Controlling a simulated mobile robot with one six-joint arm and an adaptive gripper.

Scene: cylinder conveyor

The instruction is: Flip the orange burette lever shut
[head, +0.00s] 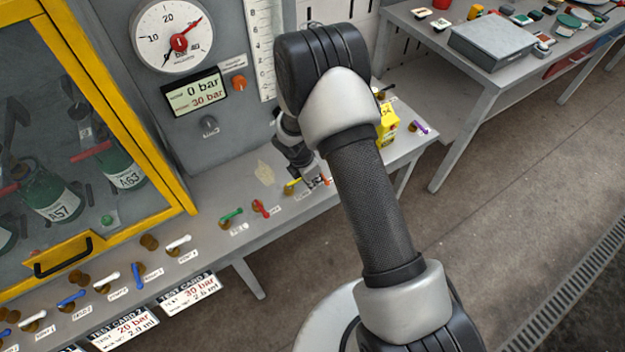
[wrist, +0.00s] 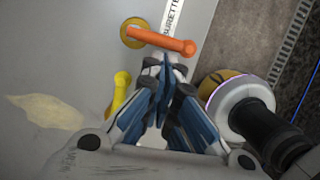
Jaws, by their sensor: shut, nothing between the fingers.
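The orange burette lever (wrist: 160,40) lies across the top of the wrist view, its left end on a round brass base (wrist: 133,32). A label strip reading BURETTE (wrist: 172,18) runs beside it. My gripper (wrist: 163,62) is shut and empty, its blue-grey fingertips just below the lever's right half; I cannot tell if they touch it. In the head view a small part of the orange lever (head: 325,181) shows beside my gripper (head: 314,180), mostly hidden by my arm.
A yellow lever (wrist: 121,90) is close to the left of my gripper; a round part with a white rim (wrist: 229,92) is to the right. Green (head: 231,214) and red (head: 261,208) levers stand along the bench. A yellow box (head: 387,127) and a purple lever (head: 418,127) are farther along.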

